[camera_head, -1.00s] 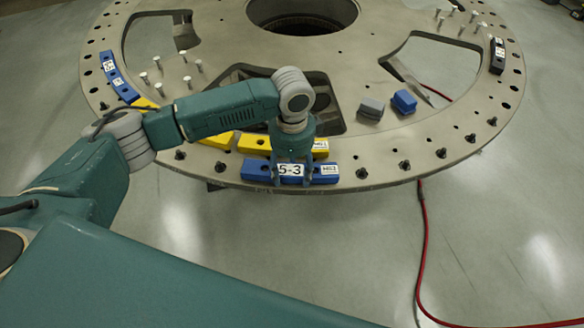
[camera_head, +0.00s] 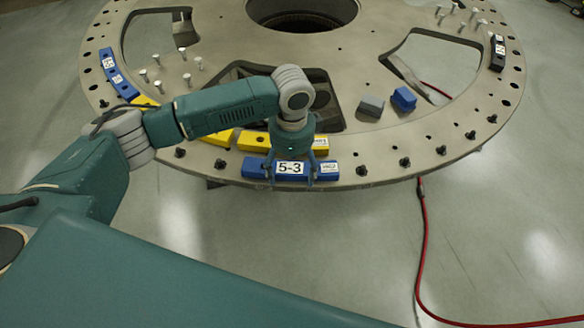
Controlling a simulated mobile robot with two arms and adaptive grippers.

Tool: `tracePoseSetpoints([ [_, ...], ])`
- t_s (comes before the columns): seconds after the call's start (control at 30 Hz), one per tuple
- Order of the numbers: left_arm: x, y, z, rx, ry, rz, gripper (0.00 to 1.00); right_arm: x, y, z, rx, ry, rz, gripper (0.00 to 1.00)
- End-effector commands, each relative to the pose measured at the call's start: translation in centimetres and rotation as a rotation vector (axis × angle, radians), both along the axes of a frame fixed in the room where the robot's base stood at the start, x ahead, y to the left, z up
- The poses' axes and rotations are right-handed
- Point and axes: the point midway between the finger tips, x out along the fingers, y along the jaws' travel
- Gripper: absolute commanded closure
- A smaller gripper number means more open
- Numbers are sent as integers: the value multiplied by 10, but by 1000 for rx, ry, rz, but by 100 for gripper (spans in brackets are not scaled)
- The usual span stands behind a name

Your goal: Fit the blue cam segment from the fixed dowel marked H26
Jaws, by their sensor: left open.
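A long blue cam segment (camera_head: 256,170) lies along the near rim of the grey turret plate (camera_head: 380,172). A white 5-3 label faces me at its middle, and a small label I cannot read is at its right end. My left gripper (camera_head: 292,176) points down over this segment, its fingers spread apart around the 5-3 label; I cannot tell whether they touch it. The marking H26 is not readable, and I cannot identify that dowel. My right gripper is not in view.
A yellow segment (camera_head: 254,142) lies just behind the blue one, partly hidden by my arm. Another blue segment (camera_head: 117,76) is on the left rim, a black one (camera_head: 497,54) on the right. Grey (camera_head: 371,107) and blue (camera_head: 404,99) blocks lie inboard. A red cable (camera_head: 423,240) hangs at right.

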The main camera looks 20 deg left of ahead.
Motion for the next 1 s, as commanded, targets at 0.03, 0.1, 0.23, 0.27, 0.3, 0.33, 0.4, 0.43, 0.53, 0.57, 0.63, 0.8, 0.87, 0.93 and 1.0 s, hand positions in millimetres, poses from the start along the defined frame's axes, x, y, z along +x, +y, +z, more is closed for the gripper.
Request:
tracePoseSetpoints([
  [0.03,1,0,3,-1,-2,0,23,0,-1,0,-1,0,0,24],
  [0.1,1,-1,10,-2,-4,0,23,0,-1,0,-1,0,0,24],
  [0.23,2,0,34,-2,-7,-1,23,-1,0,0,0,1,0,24],
  [0.27,2,-1,40,-4,-6,-1,23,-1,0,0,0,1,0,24],
  [0.3,2,0,49,-2,-6,-1,23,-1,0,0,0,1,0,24],
  [0.33,2,0,56,-2,-8,0,23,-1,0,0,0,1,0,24],
  [0.4,1,-1,71,-3,-6,-1,23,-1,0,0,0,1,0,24],
  [0.43,1,0,78,-1,-7,-1,23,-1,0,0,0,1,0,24],
  [0.53,1,-1,95,-3,-5,-1,23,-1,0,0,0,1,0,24],
  [0.57,1,-1,100,-2,-5,-1,23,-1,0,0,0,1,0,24],
  [0.63,1,-1,109,-2,-6,0,23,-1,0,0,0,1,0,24],
  [0.8,0,-1,119,-1,-2,0,23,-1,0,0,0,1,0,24],
  [0.87,0,-1,120,-1,-2,0,23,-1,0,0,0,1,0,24],
  [0.93,0,-1,121,-1,-2,0,23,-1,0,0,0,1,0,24],
  [1.0,0,-1,121,-1,-2,0,23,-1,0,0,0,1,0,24],
])
